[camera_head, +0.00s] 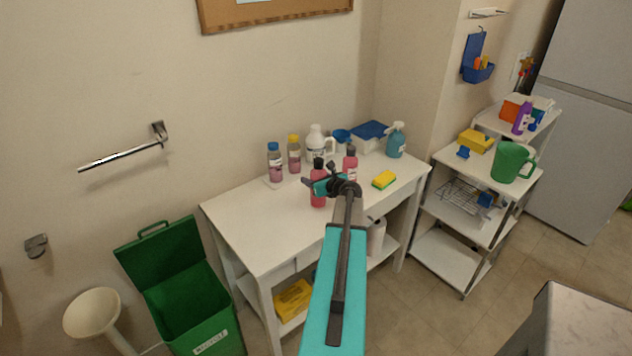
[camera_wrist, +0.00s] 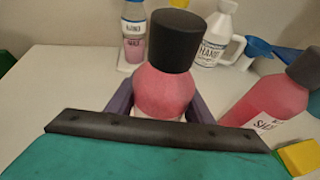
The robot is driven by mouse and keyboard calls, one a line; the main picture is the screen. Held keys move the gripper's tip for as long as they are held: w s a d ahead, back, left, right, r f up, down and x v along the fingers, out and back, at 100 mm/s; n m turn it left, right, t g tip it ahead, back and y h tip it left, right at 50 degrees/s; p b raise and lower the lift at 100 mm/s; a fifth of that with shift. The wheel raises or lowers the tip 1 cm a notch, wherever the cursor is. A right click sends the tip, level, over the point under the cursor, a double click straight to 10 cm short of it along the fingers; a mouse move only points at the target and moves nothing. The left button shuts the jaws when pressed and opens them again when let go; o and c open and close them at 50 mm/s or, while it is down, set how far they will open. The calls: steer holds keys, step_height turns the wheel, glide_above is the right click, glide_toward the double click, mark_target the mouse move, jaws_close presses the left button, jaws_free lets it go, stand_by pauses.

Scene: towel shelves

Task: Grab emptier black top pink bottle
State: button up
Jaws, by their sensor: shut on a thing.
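My gripper (camera_head: 326,184) is shut on a pink bottle with a black top (camera_head: 318,195), over the front part of the white table. In the wrist view the held pink bottle (camera_wrist: 165,92) stands upright between the purple fingers (camera_wrist: 160,108); its lower part is hidden. A second black-topped pink bottle (camera_head: 350,163) stands just behind and to the right. In the wrist view this second bottle (camera_wrist: 268,105) appears at the right, part of its label showing. I cannot tell the fill levels of the two, nor whether the held bottle touches the table.
On the white table (camera_head: 250,225) stand a blue-capped bottle (camera_head: 274,163), a yellow-capped bottle (camera_head: 294,154), a white jug (camera_head: 315,143), a blue spray bottle (camera_head: 396,140) and a yellow sponge (camera_head: 384,180). The table's left front is clear. A green bin (camera_head: 185,290) stands left, a shelf cart (camera_head: 450,205) right.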

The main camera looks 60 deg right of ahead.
step_height(320, 180, up, 3)
steer(key=shift+f+b, duration=0.2)
steer(key=shift+b, duration=0.35)
steer(key=s+a+r+b, duration=0.1)
steer(key=s+a+b, duration=0.2)
steer(key=s, duration=1.2)
steer(key=shift+s+r+b, duration=0.3)
steer(key=shift+s+b, duration=0.05)
steer(key=shift+b, duration=0.45)
